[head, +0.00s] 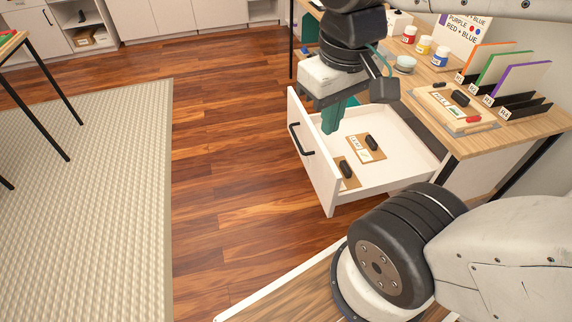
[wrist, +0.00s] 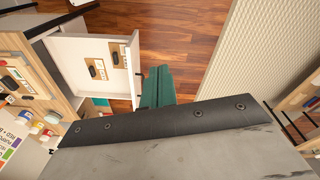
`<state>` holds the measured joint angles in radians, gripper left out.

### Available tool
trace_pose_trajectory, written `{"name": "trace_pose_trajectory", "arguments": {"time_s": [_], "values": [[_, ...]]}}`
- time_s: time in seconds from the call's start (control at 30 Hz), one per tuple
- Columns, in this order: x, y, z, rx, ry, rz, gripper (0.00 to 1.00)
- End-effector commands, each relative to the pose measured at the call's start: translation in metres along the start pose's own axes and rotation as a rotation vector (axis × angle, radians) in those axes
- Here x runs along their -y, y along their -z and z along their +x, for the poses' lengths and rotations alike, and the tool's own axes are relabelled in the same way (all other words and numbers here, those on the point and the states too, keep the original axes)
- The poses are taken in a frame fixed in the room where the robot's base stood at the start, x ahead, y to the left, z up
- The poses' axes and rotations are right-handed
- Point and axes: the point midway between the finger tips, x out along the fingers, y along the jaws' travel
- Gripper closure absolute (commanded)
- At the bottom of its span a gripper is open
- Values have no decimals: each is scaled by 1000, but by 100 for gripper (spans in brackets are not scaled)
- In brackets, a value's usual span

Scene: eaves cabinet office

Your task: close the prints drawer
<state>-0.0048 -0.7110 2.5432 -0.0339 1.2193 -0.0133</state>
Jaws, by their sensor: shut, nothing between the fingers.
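The prints drawer (head: 392,183) stands pulled out from under the desk. It is white and has a black bar handle (head: 300,140) on its front panel (head: 318,172). Inside lie small brown boards with black grips, one near the middle (head: 365,149) and one by the front. The drawer also shows in the wrist view (wrist: 84,37). My gripper (head: 331,118), with teal fingers, points down near the far end of the front panel. In the wrist view its closed fingers (wrist: 157,87) appear just outside the front panel, over the floor. Contact cannot be told.
The desk (head: 535,128) beside the drawer carries paint jars (head: 423,45), a wooden board (head: 457,107) and coloured panels in black holders. Open wooden floor (head: 225,150) lies in front of the drawer, with a pale rug (head: 90,200) further left.

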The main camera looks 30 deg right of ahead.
Motion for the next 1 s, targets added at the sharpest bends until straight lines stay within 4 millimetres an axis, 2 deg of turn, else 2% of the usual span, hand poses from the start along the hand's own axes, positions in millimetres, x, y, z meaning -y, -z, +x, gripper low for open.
{"name": "trace_pose_trajectory", "arguments": {"time_s": [0.27, 0.47, 0.67, 0.8, 1.0], "values": [[-24, 66, 36, 179, -152, -215, 100], [-37, 120, 83, 318, -259, -435, 100], [-43, 168, 149, 461, -340, -679, 100], [-44, 194, 205, 557, -380, -860, 100], [-41, 215, 281, 668, -407, -1087, 100]]}}
